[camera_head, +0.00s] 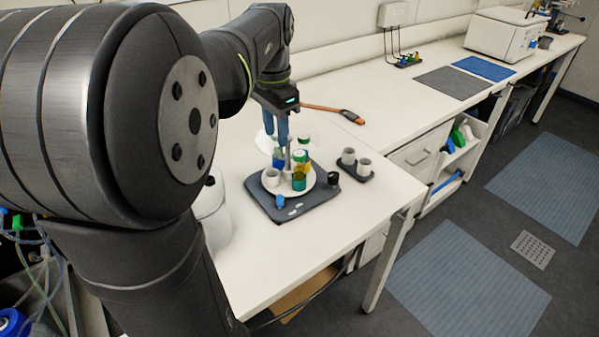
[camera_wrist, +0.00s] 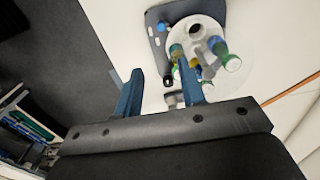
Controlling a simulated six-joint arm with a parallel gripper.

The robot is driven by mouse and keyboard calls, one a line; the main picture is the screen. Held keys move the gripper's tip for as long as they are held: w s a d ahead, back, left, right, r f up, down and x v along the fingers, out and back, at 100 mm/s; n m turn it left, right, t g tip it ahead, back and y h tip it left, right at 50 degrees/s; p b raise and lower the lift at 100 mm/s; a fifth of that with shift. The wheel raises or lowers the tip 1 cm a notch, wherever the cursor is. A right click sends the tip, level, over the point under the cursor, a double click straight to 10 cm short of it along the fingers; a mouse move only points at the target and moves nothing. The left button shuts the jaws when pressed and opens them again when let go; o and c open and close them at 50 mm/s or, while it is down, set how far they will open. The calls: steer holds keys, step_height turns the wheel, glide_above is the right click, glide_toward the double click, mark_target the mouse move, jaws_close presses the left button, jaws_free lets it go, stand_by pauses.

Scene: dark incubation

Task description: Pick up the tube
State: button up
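Several tubes with green, yellow and blue colouring stand on a round white plate (camera_head: 263,186). One tube with a teal-green lower part (camera_head: 299,181) is at the plate's front. The tubes also show in the wrist view, where a blue-green one with a pale cap (camera_wrist: 220,50) leans outward in the picture. My gripper (camera_head: 284,145) points down with blue fingers just over the plate. In the wrist view my gripper (camera_wrist: 160,70) is open, its fingers apart, with the right finger overlapping the tube cluster. No tube is clearly between the fingers. Which tube is meant cannot be told.
A small dark tray (camera_head: 357,174) holds two pale cups to the right. An orange-handled tool (camera_head: 335,112) lies behind. The front right of the bench is clear.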

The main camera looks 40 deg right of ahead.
step_height(320, 180, up, 2)
steer(key=r, duration=0.1)
glide_above(299, 153)
steer(key=shift+n, duration=0.4)
step_height(299, 153, down, 18)
steer(key=shift+r, duration=0.15)
steer(key=shift+c, duration=0.3)
steer(key=c, duration=0.6)
